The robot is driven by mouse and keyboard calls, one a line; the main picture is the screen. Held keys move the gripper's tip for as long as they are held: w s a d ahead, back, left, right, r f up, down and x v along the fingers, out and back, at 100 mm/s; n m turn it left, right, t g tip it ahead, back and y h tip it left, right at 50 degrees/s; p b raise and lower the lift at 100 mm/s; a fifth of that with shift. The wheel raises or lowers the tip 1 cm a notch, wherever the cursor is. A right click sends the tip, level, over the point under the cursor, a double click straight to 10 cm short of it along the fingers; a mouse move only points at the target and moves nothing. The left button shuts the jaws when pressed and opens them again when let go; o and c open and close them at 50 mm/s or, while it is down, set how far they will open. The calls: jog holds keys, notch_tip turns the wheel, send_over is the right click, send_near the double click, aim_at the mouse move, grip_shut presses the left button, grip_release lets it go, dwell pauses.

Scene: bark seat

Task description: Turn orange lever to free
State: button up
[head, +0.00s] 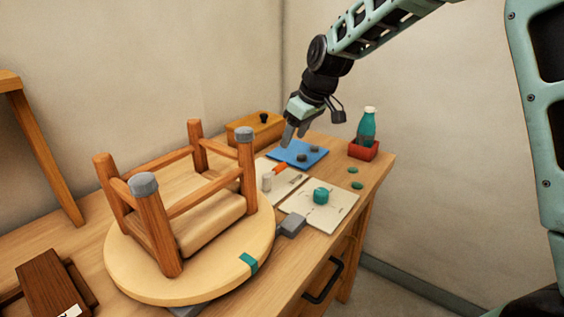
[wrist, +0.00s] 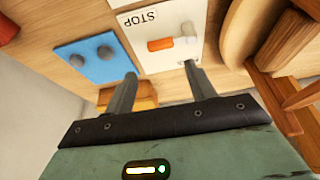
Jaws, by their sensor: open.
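The orange lever (head: 280,168) lies on a pale card beside the round turntable in the head view. In the wrist view the orange lever (wrist: 161,44) is a short bar on a white panel (wrist: 192,62) marked STOP, with a pale knob or post (wrist: 188,29) at its right. My gripper (head: 294,140) is open and empty above the bench, behind the lever. In the wrist view its two fingers (wrist: 160,72) point toward the panel, apart from the lever. Any FREE marking is not readable.
An upturned wooden stool (head: 170,205) stands on the round turntable (head: 130,278) at left. A wooden box (head: 243,131) stands behind.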

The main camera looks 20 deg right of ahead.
aim_at(281, 166)
jog(key=x, duration=1)
jog(key=shift+a+f, duration=0.1)
jog(key=shift+f, duration=0.15)
jog(key=c, duration=1.1)
